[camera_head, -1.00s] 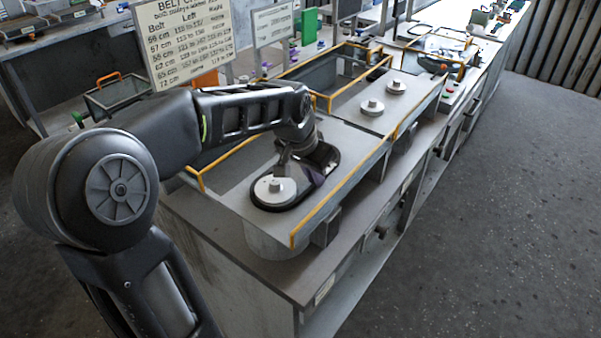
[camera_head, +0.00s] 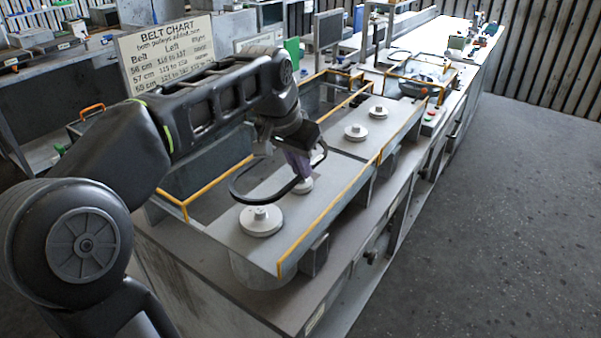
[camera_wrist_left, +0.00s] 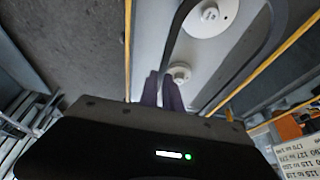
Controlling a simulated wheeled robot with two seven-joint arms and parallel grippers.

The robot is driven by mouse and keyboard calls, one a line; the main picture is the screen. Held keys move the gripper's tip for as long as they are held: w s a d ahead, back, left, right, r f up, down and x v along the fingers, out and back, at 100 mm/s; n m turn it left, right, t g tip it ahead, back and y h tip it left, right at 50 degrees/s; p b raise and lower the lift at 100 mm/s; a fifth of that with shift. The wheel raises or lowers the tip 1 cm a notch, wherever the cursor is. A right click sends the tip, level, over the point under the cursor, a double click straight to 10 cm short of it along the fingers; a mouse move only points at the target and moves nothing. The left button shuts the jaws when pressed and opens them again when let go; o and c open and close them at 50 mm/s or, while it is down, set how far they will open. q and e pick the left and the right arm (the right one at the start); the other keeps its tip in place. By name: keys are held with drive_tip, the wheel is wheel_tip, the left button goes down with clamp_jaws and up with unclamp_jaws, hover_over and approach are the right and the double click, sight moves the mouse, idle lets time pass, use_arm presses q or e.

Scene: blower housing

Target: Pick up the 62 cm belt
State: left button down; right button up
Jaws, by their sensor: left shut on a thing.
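A black belt (camera_head: 244,199) hangs as a loop from my left gripper (camera_head: 299,177), above the near blower housing. My left gripper is shut on the belt and holds it lifted off the pulleys. In the left wrist view the belt (camera_wrist_left: 246,72) runs out from between the purple fingers (camera_wrist_left: 163,92). Below the belt, a large pulley (camera_head: 260,222) sits bare on the housing's top plate. A second pulley (camera_head: 304,186) sits just behind the fingertips and is partly hidden. Any length marking on the belt is not readable. My right gripper is not in view.
A second housing section with two bare pulleys (camera_head: 378,112) stands behind. Yellow guard rails (camera_head: 330,222) edge the plates. A belt chart sign (camera_head: 165,55) stands at the back left. The grey floor (camera_head: 480,220) on the right is clear.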

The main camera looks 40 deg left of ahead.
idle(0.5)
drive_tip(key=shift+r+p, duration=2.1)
